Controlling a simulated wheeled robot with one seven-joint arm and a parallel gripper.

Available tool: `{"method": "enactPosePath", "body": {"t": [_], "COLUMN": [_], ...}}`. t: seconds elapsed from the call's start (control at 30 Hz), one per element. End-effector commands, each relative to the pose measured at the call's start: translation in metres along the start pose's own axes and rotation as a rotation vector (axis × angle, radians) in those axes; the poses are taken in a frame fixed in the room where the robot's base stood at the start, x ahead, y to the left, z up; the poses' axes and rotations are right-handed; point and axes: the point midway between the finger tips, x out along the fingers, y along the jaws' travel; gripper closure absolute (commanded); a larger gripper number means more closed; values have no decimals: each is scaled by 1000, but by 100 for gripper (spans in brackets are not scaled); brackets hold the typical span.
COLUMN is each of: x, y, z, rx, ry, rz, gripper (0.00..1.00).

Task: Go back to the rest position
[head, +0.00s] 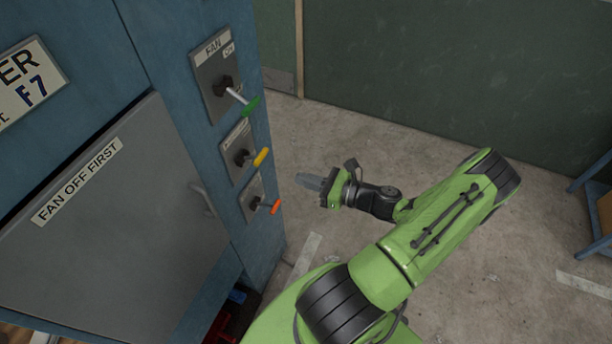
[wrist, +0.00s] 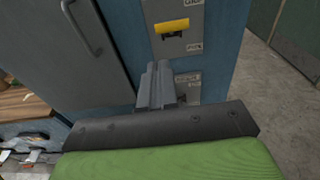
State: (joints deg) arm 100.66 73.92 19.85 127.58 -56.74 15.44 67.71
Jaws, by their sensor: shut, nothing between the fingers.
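My gripper (head: 309,182) is shut and empty. In the head view it hangs in the air to the right of the blue cabinet (head: 178,70), apart from it, with its fingers pointing left toward the levers. In the wrist view the shut fingers (wrist: 156,85) overlap the lower switch plate (wrist: 188,82), below the yellow lever (wrist: 172,27). The cabinet's edge carries a green-tipped lever (head: 250,105) on the FAN plate, a yellow-tipped lever (head: 261,156) and an orange-tipped lever (head: 276,206). The orange tip does not show in the wrist view.
A grey door (head: 120,230) labelled FAN OFF FIRST is on the cabinet's front and looks shut. A dark green wall (head: 450,70) stands behind. Blue shelving (head: 592,205) is at the far right. The concrete floor (head: 480,270) between is mostly clear. Loose items (wrist: 35,155) lie at lower left.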

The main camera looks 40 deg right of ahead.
Motion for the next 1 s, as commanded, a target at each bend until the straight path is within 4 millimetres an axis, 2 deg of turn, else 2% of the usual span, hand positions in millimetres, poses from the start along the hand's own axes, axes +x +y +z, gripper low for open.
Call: {"method": "enactPosePath", "body": {"t": [0.57,0.67,0.77,0.83,1.0], "x": [0,6,22,32,39], "y": [1,8,32,54,101], "z": [0,1,2,3,17], "rx": [-1,-54,-229,-408,-880], "ry": [0,38,155,256,451], "rz": [3,56,231,399,797], "gripper": [100,100,100,100,100]}}
